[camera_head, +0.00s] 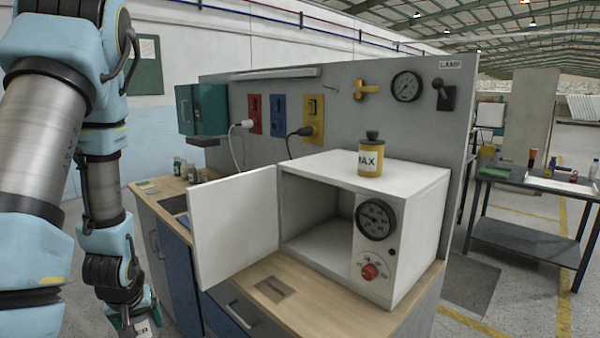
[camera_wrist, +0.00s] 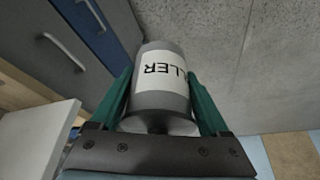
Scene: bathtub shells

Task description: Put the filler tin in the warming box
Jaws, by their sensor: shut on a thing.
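The filler tin (camera_wrist: 160,85) is a grey can with a white label, of which "LLER" reads upside down in the wrist view. My gripper (camera_wrist: 160,95) is shut on it, one green finger on each side. In the head view the tin's label (camera_head: 143,328) shows at the bottom left edge, low beside the bench, with the gripper partly cut off. The warming box (camera_head: 400,187) is a white cabinet on the wooden bench. Its door (camera_head: 235,228) stands wide open to the left and its inside (camera_head: 318,225) looks empty. The tin is outside the box, apart from it.
A yellow tin marked "MAX" (camera_head: 371,158) stands on top of the box. Small bottles (camera_head: 185,170) stand at the bench's far left. A dark side table (camera_head: 525,240) is at right.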

